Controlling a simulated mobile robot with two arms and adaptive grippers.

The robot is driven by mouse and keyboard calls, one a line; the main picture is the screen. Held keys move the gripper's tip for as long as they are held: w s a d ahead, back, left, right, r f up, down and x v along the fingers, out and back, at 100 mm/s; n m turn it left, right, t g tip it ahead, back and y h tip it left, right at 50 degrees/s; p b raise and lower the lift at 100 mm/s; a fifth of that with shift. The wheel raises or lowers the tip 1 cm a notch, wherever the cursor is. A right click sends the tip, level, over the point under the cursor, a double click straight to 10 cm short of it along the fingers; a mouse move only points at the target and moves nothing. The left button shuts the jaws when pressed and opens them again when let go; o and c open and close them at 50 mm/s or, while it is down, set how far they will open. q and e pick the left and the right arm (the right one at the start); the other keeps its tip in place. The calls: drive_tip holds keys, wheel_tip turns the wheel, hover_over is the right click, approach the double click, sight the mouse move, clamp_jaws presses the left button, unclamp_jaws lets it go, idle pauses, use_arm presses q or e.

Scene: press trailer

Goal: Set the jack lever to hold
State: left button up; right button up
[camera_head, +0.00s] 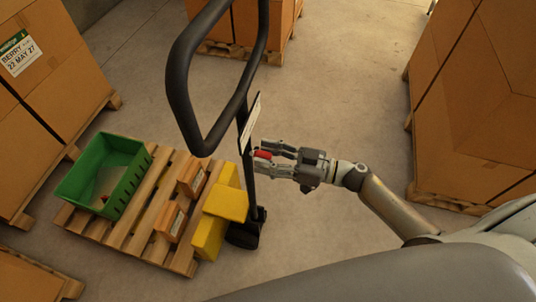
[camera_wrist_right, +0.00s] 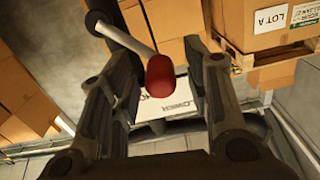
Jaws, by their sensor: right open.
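The pallet jack's black loop handle (camera_head: 181,95) rises in the middle of the head view. Its lever has a red knob (camera_head: 263,154), and in the right wrist view the red knob (camera_wrist_right: 159,75) sits at the end of a pale metal rod (camera_wrist_right: 125,37). My right gripper (camera_head: 257,161) is open, with its fingers on either side of the red knob. I cannot tell whether a finger touches it. A white label plate (camera_head: 250,122) is on the jack's column, and part of its lettering shows in the wrist view, reading "LOWER". My left gripper is not in view.
Stacked cartons on pallets stand at the left (camera_head: 50,70) and right (camera_head: 485,80). The floor between the jack and right stack is clear.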

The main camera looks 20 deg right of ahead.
clamp_jaws()
drive_tip(key=shift+w+d+r+m+p, duration=0.2)
drive_tip(key=shift+r+m+p, duration=0.2)
drive_tip(key=shift+p, duration=0.5)
drive_tip(key=shift+w+d+r+m+p, duration=0.15)
drive_tip(key=shift+w+d+m+p, duration=0.3)
drive_tip(key=shift+m+p, duration=0.65)
drive_tip(key=shift+w+d+r+m+p, duration=0.25)
drive_tip(key=shift+w+m+p, duration=0.4)
drive_tip(key=shift+m+p, duration=0.45)
drive_tip(key=shift+w+d+r+m+p, duration=0.1)
drive_tip(key=shift+w+d+m+p, duration=0.35)
drive_tip(key=shift+m+p, duration=0.65)
drive_tip(key=shift+w+m, duration=0.15)
drive_tip(key=shift+m, duration=0.15)
